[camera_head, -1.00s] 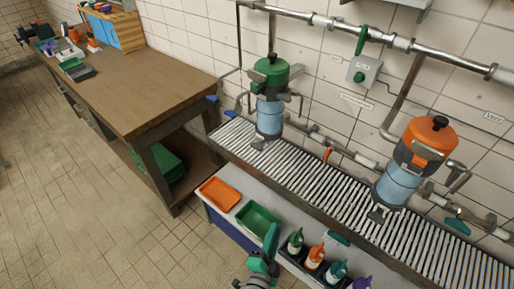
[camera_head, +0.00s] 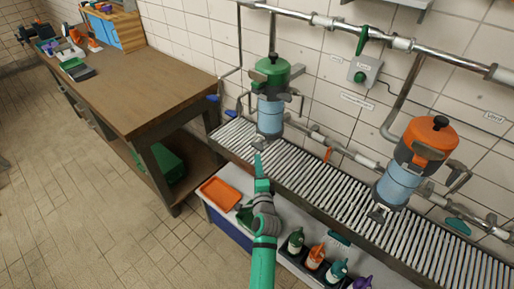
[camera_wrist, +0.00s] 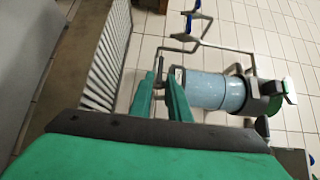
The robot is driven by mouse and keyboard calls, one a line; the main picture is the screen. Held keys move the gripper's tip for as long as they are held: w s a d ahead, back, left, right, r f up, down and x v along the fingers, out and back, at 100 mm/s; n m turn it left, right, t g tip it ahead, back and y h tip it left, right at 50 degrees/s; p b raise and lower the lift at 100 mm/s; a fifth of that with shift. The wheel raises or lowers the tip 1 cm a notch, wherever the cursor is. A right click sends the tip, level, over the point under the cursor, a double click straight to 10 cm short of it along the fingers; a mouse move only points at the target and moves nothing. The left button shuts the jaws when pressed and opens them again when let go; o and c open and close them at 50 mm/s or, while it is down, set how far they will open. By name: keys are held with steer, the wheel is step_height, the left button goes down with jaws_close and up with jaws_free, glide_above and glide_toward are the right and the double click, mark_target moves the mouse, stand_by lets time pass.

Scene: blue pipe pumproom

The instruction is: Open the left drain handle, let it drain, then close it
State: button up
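The left filter has a green top (camera_head: 271,72) and a pale blue canister (camera_head: 270,115), and stands over the slatted rack. A small grey drain handle (camera_head: 260,143) sticks out at its foot. My gripper (camera_head: 258,157) is just in front of and below this handle. In the wrist view my gripper (camera_wrist: 160,76) shows two green fingers with a gap between them. The canister (camera_wrist: 215,91) lies to their right, and grey piping shows just past the fingertips. I cannot tell whether the fingers touch the handle. No flow of liquid is visible.
A second filter with an orange top (camera_head: 428,138) stands to the right. The slatted rack (camera_head: 320,180) runs below both. An orange tray (camera_head: 220,194) and several bottles (camera_head: 315,257) are in front. A wooden workbench (camera_head: 140,80) is at left; the floor there is clear.

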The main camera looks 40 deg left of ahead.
mark_target(257, 146)
steer(key=x, duration=0.9)
steer(key=shift+w+d, duration=0.15)
steer(key=shift+w, duration=0.05)
steer(key=shift+d, duration=0.15)
jaws_close()
